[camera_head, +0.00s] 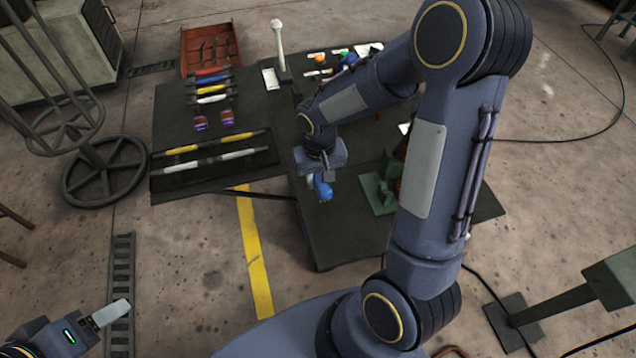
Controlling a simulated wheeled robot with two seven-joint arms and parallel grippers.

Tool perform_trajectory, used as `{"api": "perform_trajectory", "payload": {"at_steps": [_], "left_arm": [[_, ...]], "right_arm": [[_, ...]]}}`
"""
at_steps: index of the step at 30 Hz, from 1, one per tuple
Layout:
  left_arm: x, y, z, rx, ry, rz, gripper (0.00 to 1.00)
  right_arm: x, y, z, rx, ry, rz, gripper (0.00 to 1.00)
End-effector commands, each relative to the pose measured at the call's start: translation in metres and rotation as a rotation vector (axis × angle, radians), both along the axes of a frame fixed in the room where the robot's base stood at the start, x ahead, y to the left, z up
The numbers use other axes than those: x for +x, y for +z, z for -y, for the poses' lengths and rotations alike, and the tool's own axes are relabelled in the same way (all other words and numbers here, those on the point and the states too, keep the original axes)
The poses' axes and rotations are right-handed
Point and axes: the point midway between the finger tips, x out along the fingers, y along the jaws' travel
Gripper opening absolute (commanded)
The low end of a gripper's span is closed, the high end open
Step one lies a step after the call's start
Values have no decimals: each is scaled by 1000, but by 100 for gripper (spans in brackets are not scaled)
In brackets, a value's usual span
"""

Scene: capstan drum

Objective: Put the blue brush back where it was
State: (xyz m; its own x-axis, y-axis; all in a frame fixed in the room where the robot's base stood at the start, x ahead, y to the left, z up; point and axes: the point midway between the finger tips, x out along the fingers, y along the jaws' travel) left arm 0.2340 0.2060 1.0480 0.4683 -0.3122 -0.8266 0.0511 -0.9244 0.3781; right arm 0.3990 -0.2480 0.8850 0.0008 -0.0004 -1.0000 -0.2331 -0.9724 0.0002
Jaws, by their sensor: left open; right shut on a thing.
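My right gripper (321,178) reaches over the dark table (345,240) and points down. It is shut on the blue brush (323,191), whose rounded blue part shows just below the fingers. The rest of the brush is hidden by the gripper, and I cannot tell whether it touches the table top. My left gripper (117,314) is at the lower left, over the floor, open and empty, far from the brush.
A green object (380,192) stands on the table right of the brush. Tools and rods lie on the dark mat (172,110) at left, with a red tray (209,48) behind. Small coloured items are at the table's back, partly behind my arm. A handwheel (104,170) stands left.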

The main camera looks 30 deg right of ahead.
Motion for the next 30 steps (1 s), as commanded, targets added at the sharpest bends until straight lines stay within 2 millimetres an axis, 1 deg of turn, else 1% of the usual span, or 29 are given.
{"api": "perform_trajectory", "payload": {"at_steps": [2, 3, 6, 8, 16, 21, 22, 26, 30], "left_arm": [[0, 1, 0, 0, 0, 0, 66], [0, 0, 0, 0, 0, 0, 66], [0, 0, 0, 0, 0, 0, 66], [0, 0, 0, 0, 0, 0, 66], [0, 0, 0, 0, 0, 0, 66], [0, -6, 0, 0, 0, 0, 66], [0, -4, 0, 0, 0, 0, 66], [0, -4, 0, 0, 0, 0, 66], [0, -4, 0, 0, 0, 0, 66]], "right_arm": [[6, -8, -1, 0, 0, -3, 6], [4, -15, -1, 0, 0, -5, 6], [4, -29, 0, -1, -1, -4, 6], [4, -34, 0, 0, -1, -3, 6], [4, -36, -1, 0, 0, 0, 6], [4, -42, -1, 0, 0, 0, 6], [4, -40, -1, 0, 0, -1, 34], [4, -39, -1, 0, 0, -1, 52], [4, -39, -1, 0, 0, -1, 52]]}}
